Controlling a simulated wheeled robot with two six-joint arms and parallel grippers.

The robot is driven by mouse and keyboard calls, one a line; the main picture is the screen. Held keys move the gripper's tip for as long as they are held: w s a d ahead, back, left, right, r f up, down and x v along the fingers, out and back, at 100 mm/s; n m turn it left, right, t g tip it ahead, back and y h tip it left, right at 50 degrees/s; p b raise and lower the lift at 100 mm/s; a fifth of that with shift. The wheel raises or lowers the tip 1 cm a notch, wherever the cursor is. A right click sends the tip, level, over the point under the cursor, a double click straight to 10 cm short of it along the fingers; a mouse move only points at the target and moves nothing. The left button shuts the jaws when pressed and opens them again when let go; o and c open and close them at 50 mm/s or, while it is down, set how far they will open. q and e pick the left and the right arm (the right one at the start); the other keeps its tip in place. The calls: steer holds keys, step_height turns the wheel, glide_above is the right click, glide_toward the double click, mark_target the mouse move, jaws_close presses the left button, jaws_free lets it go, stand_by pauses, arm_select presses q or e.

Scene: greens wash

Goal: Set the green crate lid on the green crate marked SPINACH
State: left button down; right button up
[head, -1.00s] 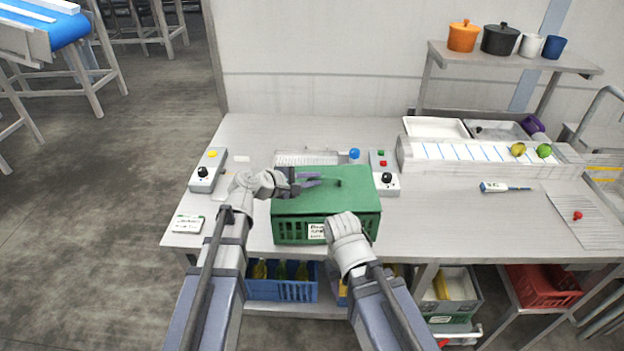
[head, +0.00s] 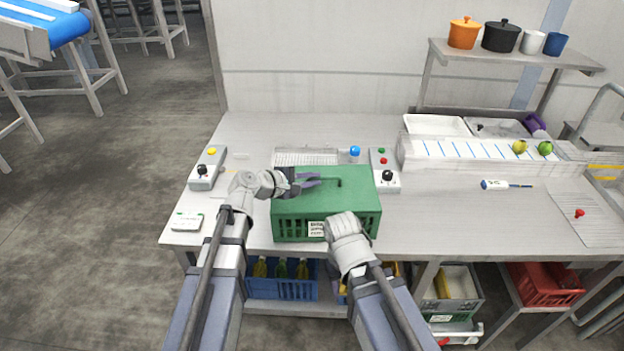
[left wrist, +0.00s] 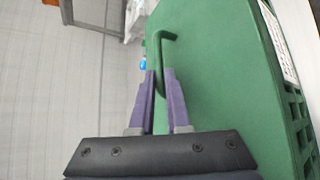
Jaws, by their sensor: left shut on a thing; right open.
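The green crate (head: 290,229) stands on the table in front of me, with a label (head: 316,229) on its near side. The label is too small to read. The green crate lid (head: 325,200) lies over the top of the crate and looks about level. It fills much of the left wrist view (left wrist: 225,60), where its dark green bent handle (left wrist: 160,50) stands up. My left gripper (head: 318,180) is over the lid, its purple fingers (left wrist: 160,88) shut on the handle. My right gripper (head: 345,224) is by the crate's near side; its fingers are hidden behind the wrist.
A control box (head: 207,168) stands left of the crate and another (head: 384,171) behind it to the right. A blue-capped bottle (head: 354,154) and a wire rack (head: 305,158) lie behind the crate. The table right of the crate is mostly clear up to a thermometer (head: 505,184).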

arm_select(q)
steer(key=c, duration=0.8)
jaws_free()
steer(key=p+v, duration=0.3)
steer(key=v, duration=0.4)
steer(key=shift+s+a+r, duration=0.15)
steer(key=shift+s+a, duration=0.1)
steer(key=shift+a, duration=0.05)
